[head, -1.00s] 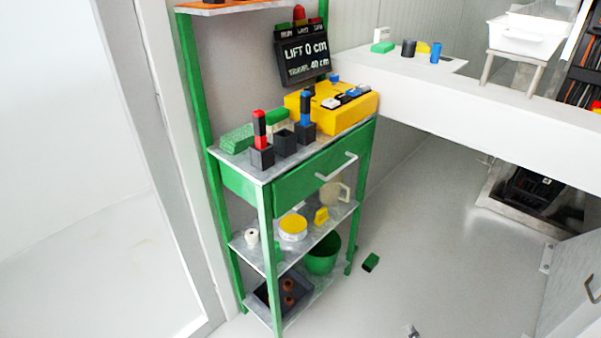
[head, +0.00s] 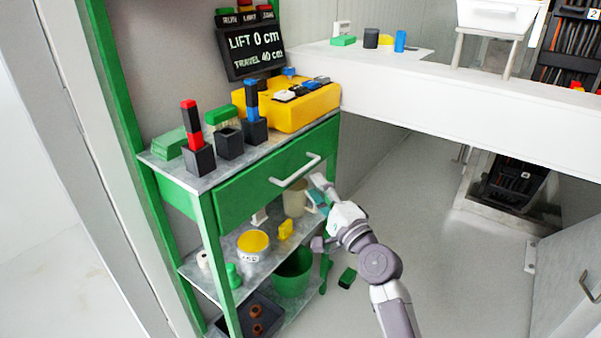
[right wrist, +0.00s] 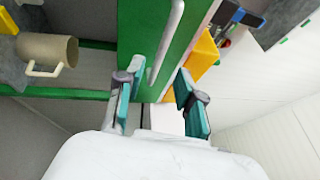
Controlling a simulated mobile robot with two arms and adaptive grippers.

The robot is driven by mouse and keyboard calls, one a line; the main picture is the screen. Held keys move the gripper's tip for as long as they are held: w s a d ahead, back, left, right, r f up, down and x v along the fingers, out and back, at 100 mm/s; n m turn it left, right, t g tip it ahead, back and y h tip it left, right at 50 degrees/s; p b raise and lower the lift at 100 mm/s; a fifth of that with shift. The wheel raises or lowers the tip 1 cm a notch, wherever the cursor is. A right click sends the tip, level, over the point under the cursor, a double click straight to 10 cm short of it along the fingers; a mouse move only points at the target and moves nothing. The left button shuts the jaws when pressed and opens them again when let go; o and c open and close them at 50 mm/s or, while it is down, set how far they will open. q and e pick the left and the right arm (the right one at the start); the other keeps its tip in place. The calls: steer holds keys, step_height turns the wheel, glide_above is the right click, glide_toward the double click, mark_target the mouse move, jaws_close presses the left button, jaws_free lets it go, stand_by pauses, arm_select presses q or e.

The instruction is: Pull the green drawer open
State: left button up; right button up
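The green drawer (head: 262,187) is under the top shelf of a green-framed rack, and its front looks shut. Its pale bar handle (head: 296,170) runs across the front; the handle also shows in the right wrist view (right wrist: 166,42). My right gripper (head: 318,218) is in front of the rack, just below and right of the handle. My left gripper is not in view.
The rack top holds a yellow case (head: 300,108) and dark block holders (head: 229,143). Lower shelves carry a beige mug (head: 294,203), a yellow-topped tin (head: 253,243) and a green bucket (head: 293,272). A green block (head: 347,277) lies on the open floor. A white counter (head: 430,85) stands right.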

mark_target(302, 171)
steer(key=b+x, duration=0.1)
steer(key=x, duration=0.6)
jaws_close()
